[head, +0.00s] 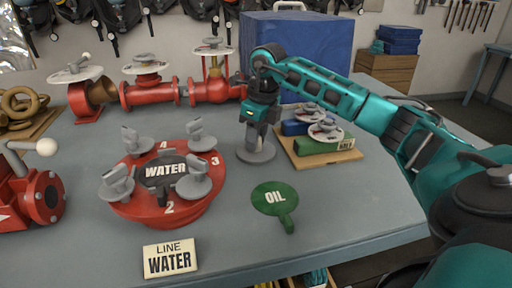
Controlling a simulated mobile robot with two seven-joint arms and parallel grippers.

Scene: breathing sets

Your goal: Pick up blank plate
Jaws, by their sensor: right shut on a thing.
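The blank plate (256,153) is a plain grey round plate with an upright grip, at or just above the table right of the red WATER turntable. I cannot tell whether it touches the table. My right gripper (259,128) points down from above and is shut on the plate's grip. The gripper hides the upper part of the grip. My left gripper is not in view.
The red WATER turntable (168,212) carries several grey pieces. A green OIL paddle (274,197) and a LINE WATER sign (170,258) are in front. A wooden board (325,159) with valves lies right of the plate. Red pipework (150,94) and a blue case (330,45) stand behind.

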